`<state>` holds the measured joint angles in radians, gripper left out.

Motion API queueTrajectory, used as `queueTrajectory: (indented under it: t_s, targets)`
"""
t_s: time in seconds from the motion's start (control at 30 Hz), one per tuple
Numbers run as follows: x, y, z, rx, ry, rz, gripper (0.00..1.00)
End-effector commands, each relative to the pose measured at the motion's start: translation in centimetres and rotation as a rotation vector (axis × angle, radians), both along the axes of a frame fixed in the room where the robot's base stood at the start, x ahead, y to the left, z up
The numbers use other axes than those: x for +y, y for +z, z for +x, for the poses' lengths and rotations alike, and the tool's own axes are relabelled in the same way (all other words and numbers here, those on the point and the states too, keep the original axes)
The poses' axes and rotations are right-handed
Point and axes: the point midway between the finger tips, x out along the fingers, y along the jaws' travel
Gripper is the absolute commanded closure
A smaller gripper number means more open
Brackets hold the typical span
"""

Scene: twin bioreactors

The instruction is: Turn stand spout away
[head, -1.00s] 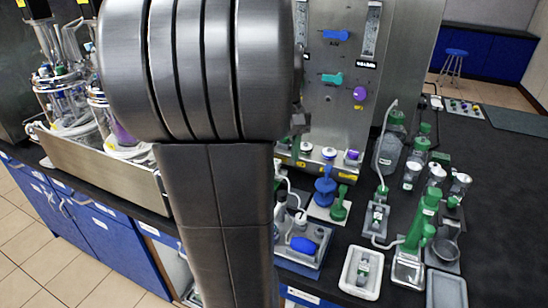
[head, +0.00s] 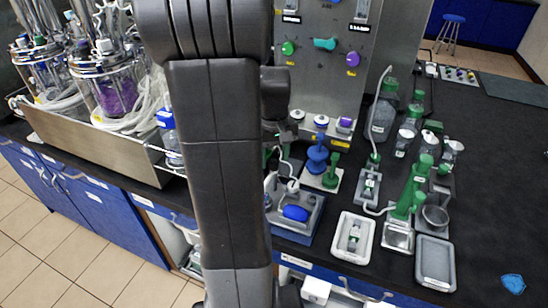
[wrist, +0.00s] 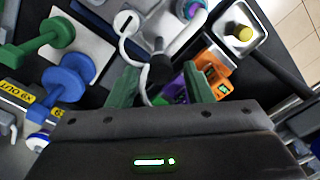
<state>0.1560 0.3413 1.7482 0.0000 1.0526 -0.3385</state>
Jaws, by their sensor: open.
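In the wrist view, a thin white curved tube (wrist: 122,47), which looks like the stand spout, runs from a white fitting to near a black knob (wrist: 162,68). My gripper (wrist: 165,80) has its two green fingers spread on either side of the black knob and the lower white tube. The fingers look apart from both, though depth is hard to judge. In the head view, the small stand on a blue-grey base (head: 296,213) stands at the bench's front edge, partly hidden by my arm. My gripper is mostly hidden there.
A blue knobbed piece (head: 317,160) and a green one (head: 332,172) stand close by on a white plate. An orange device (wrist: 212,62) is near the right finger. A steel panel (head: 335,90) rises behind. A white tray (head: 353,237) and green-capped bottles are to the right.

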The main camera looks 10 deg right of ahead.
Motion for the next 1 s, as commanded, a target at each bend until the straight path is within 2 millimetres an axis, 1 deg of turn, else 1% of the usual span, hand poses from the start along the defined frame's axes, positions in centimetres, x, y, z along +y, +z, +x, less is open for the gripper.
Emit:
queueTrajectory:
  t_s: [0.1, 0.33, 0.37, 0.5, 0.6, 0.87, 1.0]
  targets:
    - [0.00, -0.48, -0.01, 0.000, 0.000, 0.000, 0.54]
    - [0.00, -0.52, 0.00, -0.001, 0.000, 0.000, 0.54]
    - [0.00, -0.51, 0.00, -0.001, 0.000, 0.000, 0.56]
    - [0.00, -0.50, 0.00, -0.001, 0.000, 0.000, 0.83]
    - [0.00, -0.49, 0.00, -0.001, 0.000, 0.000, 1.00]
    - [-0.01, -0.47, 0.01, -0.001, -0.009, 0.000, 1.00]
    - [-0.01, -0.44, 0.01, -0.001, -0.046, 0.000, 1.00]
